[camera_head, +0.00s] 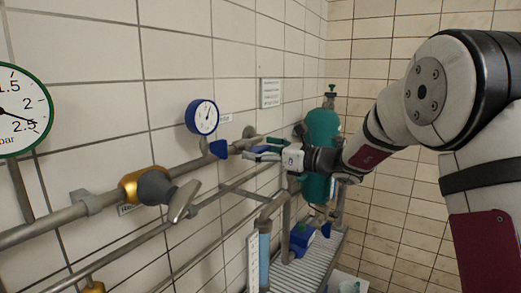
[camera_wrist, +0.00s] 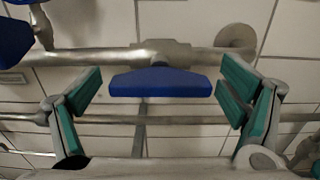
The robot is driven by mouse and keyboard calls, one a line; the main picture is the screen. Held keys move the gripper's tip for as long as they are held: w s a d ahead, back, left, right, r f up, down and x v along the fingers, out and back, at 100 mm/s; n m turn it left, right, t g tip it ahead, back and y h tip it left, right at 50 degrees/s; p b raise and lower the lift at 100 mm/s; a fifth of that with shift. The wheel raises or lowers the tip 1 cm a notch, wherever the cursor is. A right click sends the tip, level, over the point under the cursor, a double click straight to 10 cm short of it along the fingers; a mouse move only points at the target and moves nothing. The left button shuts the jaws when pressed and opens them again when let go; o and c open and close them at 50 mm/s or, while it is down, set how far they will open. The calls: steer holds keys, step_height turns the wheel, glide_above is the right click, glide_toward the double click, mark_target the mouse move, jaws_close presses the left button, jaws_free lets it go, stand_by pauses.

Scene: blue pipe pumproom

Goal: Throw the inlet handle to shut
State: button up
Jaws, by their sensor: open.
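A blue lever handle (camera_head: 218,149) is fitted to the wall pipe, just below the small blue-rimmed gauge. In the wrist view the blue handle (camera_wrist: 160,82) is a wide bar lying roughly parallel to the pipe behind it. My gripper (camera_head: 263,148) is open, with teal-padded fingers, and points at the wall close to the handle's right. In the wrist view my gripper (camera_wrist: 161,90) has one finger on each side of the handle, with gaps between pads and handle. I cannot tell whether the label beside it reads inlet.
A grey lever on a brass-coloured valve (camera_head: 155,187) sits nearer on the same pipe. The small gauge (camera_head: 202,117) is above the handle. A teal tank (camera_head: 322,127) stands behind my gripper. Lower pipes (camera_wrist: 200,120) run below the handle. A blue fitting (camera_head: 304,236) sits lower right.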

steer(key=shift+c, duration=0.2)
steer(key=c, duration=1.1)
steer(key=shift+c, duration=0.2)
steer(key=shift+m, duration=0.4)
steer(key=m+p, duration=0.1)
steer(key=m, duration=0.2)
steer(key=shift+d+m, duration=0.1)
steer(key=shift+m, duration=0.3)
steer(key=m+p, duration=0.1)
steer(key=m, duration=0.3)
steer(key=shift+m+p, duration=0.3)
steer(key=shift+p, duration=0.1)
steer(key=m+p, duration=0.1)
steer(key=m, duration=0.3)
steer(key=shift+w, duration=0.1)
steer(key=m+p, duration=0.1)
steer(key=m, duration=0.3)
steer(key=shift+f+m, duration=0.1)
steer(key=shift+m, duration=0.5)
